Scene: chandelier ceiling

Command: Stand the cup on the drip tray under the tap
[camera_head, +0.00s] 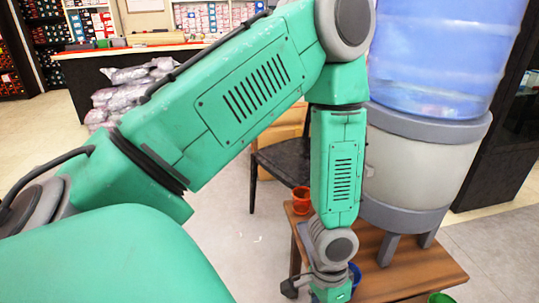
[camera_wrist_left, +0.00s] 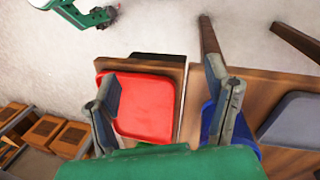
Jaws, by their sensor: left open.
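An orange-red cup (camera_head: 301,200) stands near the back left corner of the wooden table. A blue cup (camera_head: 355,273) shows partly behind my left gripper (camera_head: 320,290), which is low at the bottom edge. In the left wrist view my left gripper (camera_wrist_left: 161,75) is open and empty. A red rounded-square thing (camera_wrist_left: 146,106) shows between its fingers; I cannot tell whether it is the cup. A blue thing (camera_wrist_left: 208,117) is partly hidden behind the right finger. A water dispenser (camera_head: 412,160) stands on the table.
A green thing (camera_head: 440,298) is cut off at the bottom edge. The wooden table (camera_head: 400,277) has bare room right of my gripper. A black chair (camera_head: 283,160) stands behind the table. Grey bags (camera_head: 128,85) are stacked farther back.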

